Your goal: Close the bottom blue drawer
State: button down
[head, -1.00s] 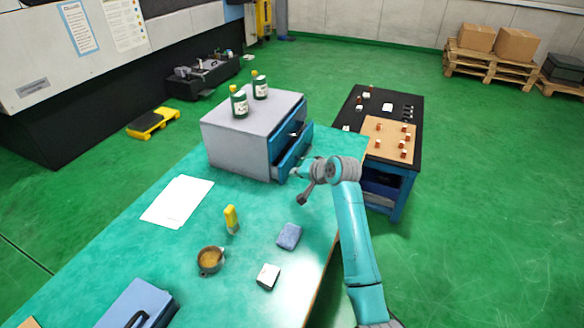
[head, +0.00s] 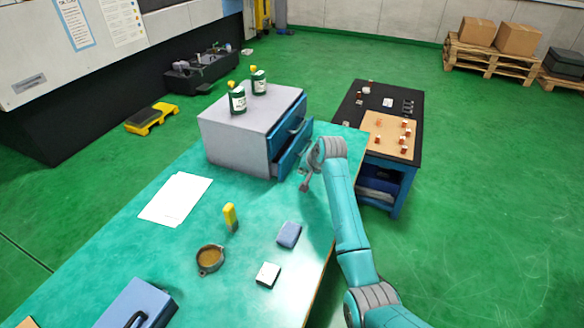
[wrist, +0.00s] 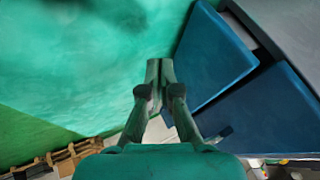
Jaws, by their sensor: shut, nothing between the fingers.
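The grey cabinet (head: 238,138) stands on the teal table with two blue drawers on its right side. The bottom blue drawer (head: 296,150) sticks out from the cabinet, below the upper blue drawer (head: 288,128). My gripper (head: 304,172) is just in front of the drawer fronts, partly hidden by my wrist. In the wrist view my gripper (wrist: 160,68) is shut and empty, beside two blue drawer panels, one upper (wrist: 213,52) and one lower in the picture (wrist: 268,115). Whether the fingers touch a panel is unclear.
Two green bottles (head: 238,100) stand on the cabinet. Paper (head: 175,199), a yellow object (head: 230,217), a round cup (head: 210,259), a blue block (head: 289,234) and a white block (head: 267,274) lie on the table. A black-topped cart (head: 352,104) stands to the right.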

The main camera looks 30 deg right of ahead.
jog(key=shift+w+a+f, duration=0.15)
jog(key=shift+w+a, duration=0.5)
jog(key=shift+w, duration=0.25)
jog(key=shift+w+a+f, duration=0.1)
jog(key=shift+w+a, duration=0.5)
jog(key=shift+w, duration=0.25)
jog(key=shift+w+a, duration=0.65)
jog(key=shift+w, duration=0.15)
jog(key=shift+w+a, duration=0.6)
jog(key=shift+w, duration=0.2)
